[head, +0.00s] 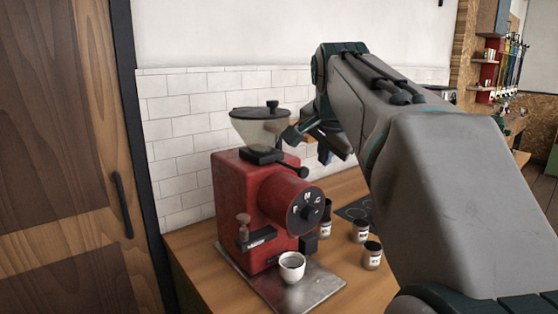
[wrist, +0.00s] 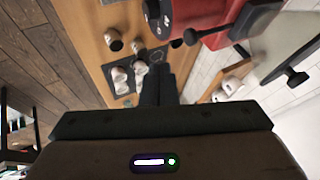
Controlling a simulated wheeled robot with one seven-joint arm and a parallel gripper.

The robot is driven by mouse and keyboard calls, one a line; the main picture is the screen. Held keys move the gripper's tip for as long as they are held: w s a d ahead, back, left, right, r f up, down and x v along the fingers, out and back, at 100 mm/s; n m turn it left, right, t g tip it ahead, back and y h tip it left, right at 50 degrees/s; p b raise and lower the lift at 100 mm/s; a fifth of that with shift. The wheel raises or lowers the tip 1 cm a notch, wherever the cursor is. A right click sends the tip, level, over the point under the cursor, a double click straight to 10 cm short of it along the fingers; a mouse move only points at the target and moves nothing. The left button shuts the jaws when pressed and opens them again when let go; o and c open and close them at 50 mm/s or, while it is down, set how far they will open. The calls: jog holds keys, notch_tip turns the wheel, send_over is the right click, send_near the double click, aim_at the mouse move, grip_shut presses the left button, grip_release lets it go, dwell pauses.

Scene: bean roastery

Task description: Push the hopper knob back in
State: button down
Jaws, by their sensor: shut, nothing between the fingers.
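The red grinder (head: 245,190) stands on the counter with a clear hopper (head: 262,130) and black lid on top. The hopper knob (head: 301,172) is a black ball on a short rod, sticking out to the right of the dark collar under the hopper. In the wrist view the knob (wrist: 190,37) and its rod show at the top, right of centre. My gripper (wrist: 158,84) is shut and empty, its fingers apart from the knob. In the head view my gripper (head: 325,142) is right of the hopper and above the knob, partly hidden by its own wrist.
A white cup (head: 292,267) stands on the metal tray (head: 318,290) under the grinder. Several small labelled jars (head: 371,256) stand right of it on the wooden counter (head: 200,247). A tiled wall (head: 185,130) is close behind. My arm hides much of the right side.

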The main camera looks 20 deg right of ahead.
aim_at(298, 169)
jog(key=w+d+f+p, duration=0.1)
jog(key=w+f, duration=0.6)
jog(key=w, duration=0.2)
jog(key=shift+p, duration=0.4)
jog(key=w, duration=0.2)
jog(key=w+a+p, duration=0.1)
jog(key=shift+w+a, duration=0.15)
jog(key=shift+w, duration=0.25)
jog(key=shift+s, duration=0.1)
